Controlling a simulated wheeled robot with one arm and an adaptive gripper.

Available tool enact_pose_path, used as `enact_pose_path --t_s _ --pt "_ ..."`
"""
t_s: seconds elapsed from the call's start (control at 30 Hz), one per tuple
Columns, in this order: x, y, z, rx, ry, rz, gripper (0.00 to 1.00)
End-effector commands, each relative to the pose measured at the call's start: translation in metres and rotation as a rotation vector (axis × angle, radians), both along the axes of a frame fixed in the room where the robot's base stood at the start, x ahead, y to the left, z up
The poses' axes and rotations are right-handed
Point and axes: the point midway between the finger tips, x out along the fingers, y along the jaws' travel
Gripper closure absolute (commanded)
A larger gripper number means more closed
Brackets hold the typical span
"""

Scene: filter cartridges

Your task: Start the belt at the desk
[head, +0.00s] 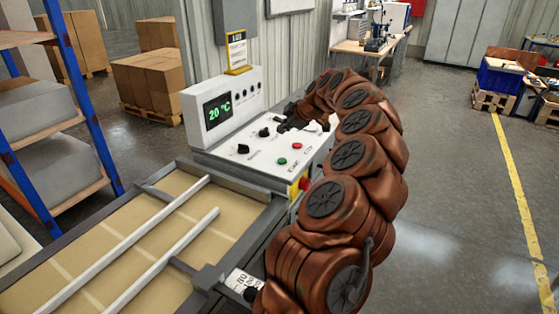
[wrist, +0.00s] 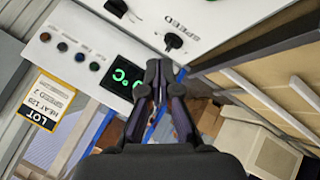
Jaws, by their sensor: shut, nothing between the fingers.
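The control desk (head: 225,158) stands in the middle of the head view. Its display (head: 217,111) reads 20 °C in green; it is partly hidden in the wrist view (wrist: 121,76). The sloping panel carries black knobs, one (head: 243,148) at front left and another (head: 264,132) further back. A green button (head: 282,160) and a red button (head: 297,147) sit towards its front right. In the wrist view a knob (wrist: 173,41) is labelled SPEED. My gripper (head: 284,124) is shut and empty above the back of the panel; its fingers (wrist: 160,66) show in the wrist view.
The belt (head: 85,262) with two pale rails runs along the lower left. A red knob on a yellow base (head: 304,183) is on the desk's right side. Open floor (head: 450,200) lies right.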

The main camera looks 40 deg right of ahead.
Motion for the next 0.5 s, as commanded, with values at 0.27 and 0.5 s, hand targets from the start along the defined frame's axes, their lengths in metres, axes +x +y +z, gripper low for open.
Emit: enact_pose_path --t_s 0.27,0.5 --pt "-0.001 0.0 -0.013 0.002 0.003 0.0 1.0" --pt "0.0 0.002 -0.038 0.004 0.003 0.002 1.0"
